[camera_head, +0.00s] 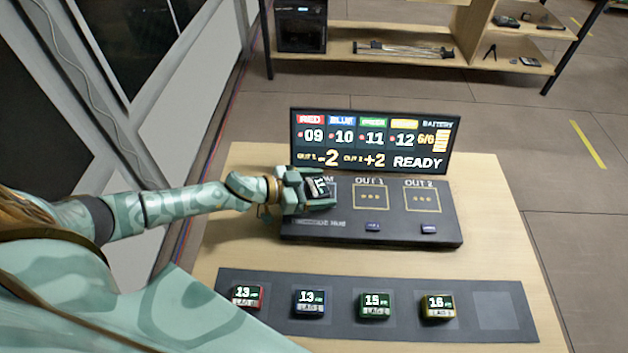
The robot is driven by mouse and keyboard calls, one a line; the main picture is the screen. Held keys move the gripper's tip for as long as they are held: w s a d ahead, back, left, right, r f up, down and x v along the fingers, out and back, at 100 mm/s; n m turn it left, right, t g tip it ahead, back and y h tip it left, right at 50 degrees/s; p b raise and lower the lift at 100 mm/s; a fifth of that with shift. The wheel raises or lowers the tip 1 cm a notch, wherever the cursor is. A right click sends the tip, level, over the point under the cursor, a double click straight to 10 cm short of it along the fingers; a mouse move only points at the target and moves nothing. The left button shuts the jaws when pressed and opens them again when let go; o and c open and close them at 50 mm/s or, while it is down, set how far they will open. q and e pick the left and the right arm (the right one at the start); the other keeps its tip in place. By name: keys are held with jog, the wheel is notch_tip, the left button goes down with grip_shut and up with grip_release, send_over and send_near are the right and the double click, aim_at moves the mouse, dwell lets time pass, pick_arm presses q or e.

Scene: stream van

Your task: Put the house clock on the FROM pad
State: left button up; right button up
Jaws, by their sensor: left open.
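The house clock (318,187), a small dark block with a lit face, is at the left pad of the dark console (370,233). That pad's label is mostly covered and only its last letter shows, in the FROM position left of OUT 1 (371,197) and OUT 2 (422,199). The clock appears to rest on the pad, but its underside is hidden. My left gripper (309,190) is open, with its fingers around or right beside the clock. My right gripper is not in view.
A lit display (374,141) stands behind the console. A dark strip (400,333) in front holds red (247,296), blue (310,303), green (375,305) and yellow (438,307) clocks. Its right-hand square (497,310) is empty. A shelf (400,50) stands beyond the table.

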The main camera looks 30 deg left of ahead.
pick_arm(q)
jog(key=shift+s+a+r, duration=0.1)
jog(key=shift+a+r, duration=0.05)
jog(key=shift+r, duration=0.1)
jog(key=p+v, duration=0.2)
jog(key=v, duration=0.9)
jog(key=shift+s+p, duration=0.25)
jog(key=shift+p, duration=0.1)
jog(key=shift+a+r, duration=0.1)
jog(key=shift+a, duration=0.05)
